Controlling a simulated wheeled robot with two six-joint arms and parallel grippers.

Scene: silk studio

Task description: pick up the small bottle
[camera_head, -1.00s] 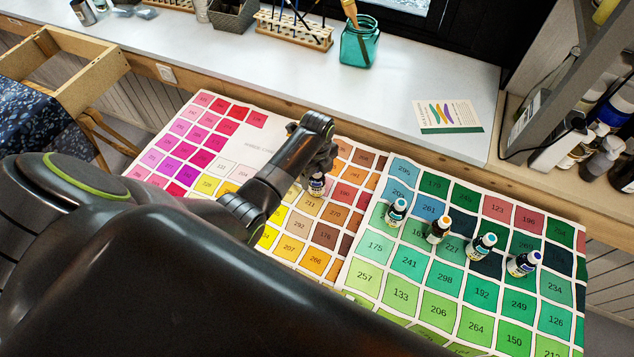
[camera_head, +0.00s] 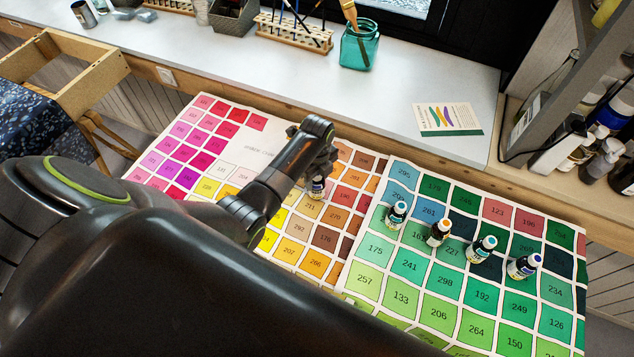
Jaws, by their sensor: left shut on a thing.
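My left gripper (camera_head: 318,168) is over the colour chart (camera_head: 265,150), near its yellow and orange squares. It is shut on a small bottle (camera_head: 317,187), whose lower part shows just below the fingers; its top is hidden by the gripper. I cannot tell whether the bottle touches the chart. My right gripper is not seen.
A white counter (camera_head: 250,70) runs behind the chart, with a teal jar (camera_head: 358,45), a wooden brush rack (camera_head: 295,30) and a card (camera_head: 447,119). A shelf with bottles (camera_head: 570,140) stands at right. My left arm hides the front left.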

